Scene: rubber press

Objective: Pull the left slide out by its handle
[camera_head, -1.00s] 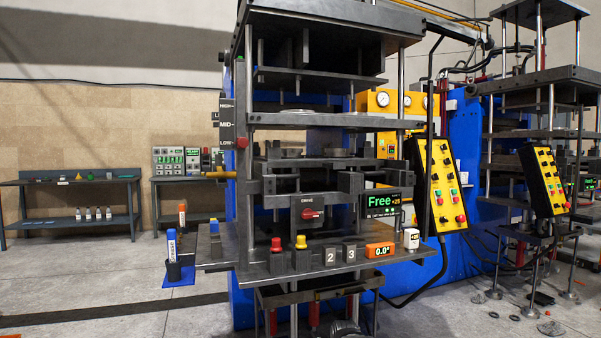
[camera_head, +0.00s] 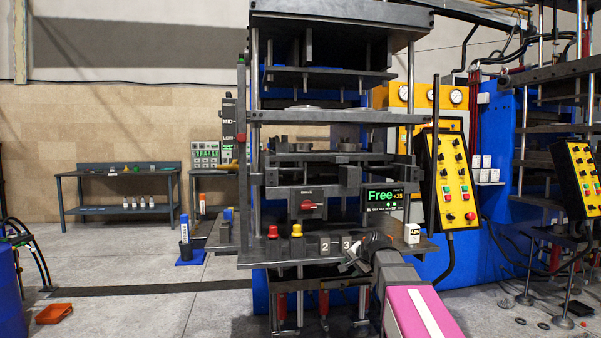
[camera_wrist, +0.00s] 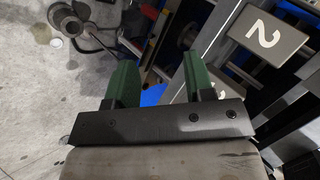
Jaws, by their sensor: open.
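The press (camera_head: 330,115) stands in the middle of the head view. Dark blocks and bars sit at its mid level, one at the left (camera_head: 271,177) and one at the right; I cannot tell for sure which part is the left slide or its handle. My gripper (camera_head: 352,258) is low at the press's front shelf, beside the block marked 3 and below the mid-level bars. In the wrist view its two green fingers (camera_wrist: 160,65) are apart with nothing held between them. No slide handle is clear in the wrist view.
Blocks marked 2 (camera_head: 325,246) and 3 (camera_head: 346,244), a red knob (camera_head: 273,232) and a yellow knob (camera_head: 297,231) stand along the shelf (camera_head: 255,258). Block 2 also shows in the wrist view (camera_wrist: 250,42). A yellow control panel (camera_head: 447,180) hangs at right.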

